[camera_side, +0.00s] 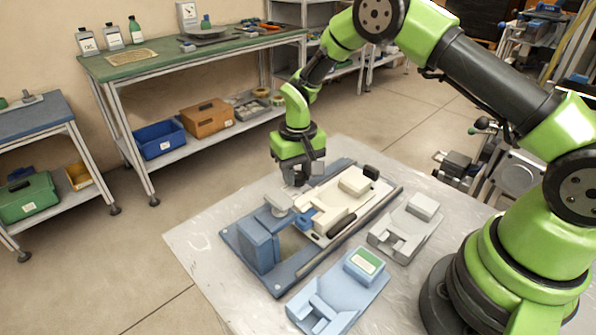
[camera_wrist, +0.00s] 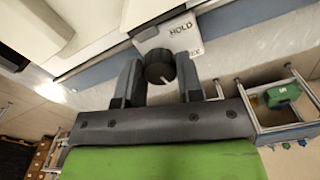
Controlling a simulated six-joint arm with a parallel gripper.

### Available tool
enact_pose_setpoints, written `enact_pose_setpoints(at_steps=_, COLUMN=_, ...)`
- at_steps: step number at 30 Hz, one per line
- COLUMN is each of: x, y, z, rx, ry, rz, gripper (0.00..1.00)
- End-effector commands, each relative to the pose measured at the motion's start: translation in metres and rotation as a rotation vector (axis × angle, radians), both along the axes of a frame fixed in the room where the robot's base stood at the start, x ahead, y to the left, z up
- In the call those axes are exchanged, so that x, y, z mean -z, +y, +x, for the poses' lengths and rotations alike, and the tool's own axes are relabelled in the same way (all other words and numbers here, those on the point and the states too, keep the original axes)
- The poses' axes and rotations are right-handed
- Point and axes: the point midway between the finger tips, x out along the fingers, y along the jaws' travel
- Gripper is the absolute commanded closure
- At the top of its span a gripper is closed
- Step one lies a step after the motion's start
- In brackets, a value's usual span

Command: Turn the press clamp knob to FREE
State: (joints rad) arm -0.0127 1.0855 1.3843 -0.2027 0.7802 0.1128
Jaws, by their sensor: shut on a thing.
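The press (camera_side: 258,248) is a blue fixture on the pale table, with a cream tape housing (camera_side: 345,200) lying in it. My gripper (camera_side: 303,182) points down at the press's far side, and its fingers also show in the wrist view (camera_wrist: 160,82). There it is shut on the round black clamp knob (camera_wrist: 159,66), with one finger on each side. A white label plate (camera_wrist: 181,30) beside the knob reads HOLD; a second word is partly hidden. A small pale mark shows on the knob, but I cannot tell which word it points to. The gripper hides the knob in the side view.
A grey housing (camera_side: 405,230) and a light blue housing (camera_side: 338,295) with a green label lie on the table (camera_side: 195,247) nearer the camera. The table's left corner is bare. A green-topped workbench (camera_side: 150,62) with bottles and bins stands behind.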

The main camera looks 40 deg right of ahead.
Motion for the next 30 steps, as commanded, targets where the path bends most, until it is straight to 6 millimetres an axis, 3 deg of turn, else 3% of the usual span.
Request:
enact_pose_setpoints(at_steps=21, x=-0.0001, y=0.0000, z=-0.0006, rx=-0.670, ry=0.003, rz=0.001, gripper=0.90)
enact_pose_setpoints(at_steps=30, x=-0.0001, y=-0.0001, z=-0.0008, rx=-0.879, ry=0.003, rz=0.000, gripper=0.90)
